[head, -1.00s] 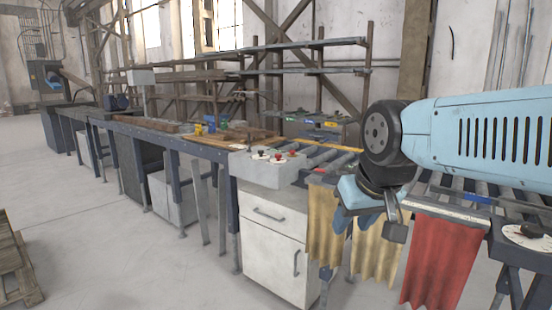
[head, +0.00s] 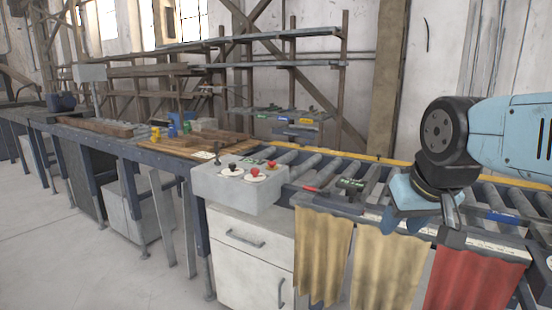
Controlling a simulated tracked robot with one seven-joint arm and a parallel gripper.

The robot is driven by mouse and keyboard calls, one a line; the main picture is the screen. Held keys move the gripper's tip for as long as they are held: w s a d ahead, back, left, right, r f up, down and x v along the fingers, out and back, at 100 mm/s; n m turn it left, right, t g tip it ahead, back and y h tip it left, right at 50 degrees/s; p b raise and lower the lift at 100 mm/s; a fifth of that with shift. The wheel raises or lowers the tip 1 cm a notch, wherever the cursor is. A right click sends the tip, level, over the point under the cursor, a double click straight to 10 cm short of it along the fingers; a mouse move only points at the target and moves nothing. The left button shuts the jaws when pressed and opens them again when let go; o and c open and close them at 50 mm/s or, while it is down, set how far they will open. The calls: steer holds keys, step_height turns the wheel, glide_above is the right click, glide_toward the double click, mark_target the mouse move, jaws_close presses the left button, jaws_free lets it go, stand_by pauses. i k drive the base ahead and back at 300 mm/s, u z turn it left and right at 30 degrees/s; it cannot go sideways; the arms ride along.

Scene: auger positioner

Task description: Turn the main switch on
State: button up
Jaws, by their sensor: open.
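A grey control box (head: 238,188) stands at the near end of the workbench, on a white cabinet. Its top carries small knobs: a black knob (head: 232,167) and a red knob (head: 254,172) on white round dials, with another red knob (head: 271,164) behind. Which of them is the main switch, and its setting, is too small to tell. My gripper (head: 425,226) is open and empty, pointing down at the right in front of the roller conveyor. It is well to the right of the box and touches nothing that I can make out.
The white cabinet (head: 245,258) with drawers stands below the box. Yellowish curtains (head: 388,262) and a red curtain (head: 470,280) hang under the roller conveyor (head: 345,170). A long workbench (head: 120,146) runs to the left. The floor (head: 85,255) at the left front is clear.

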mark_target(254, 171)
steer(key=u, duration=0.15)
steer(key=i, duration=1)
steer(key=u, duration=0.55)
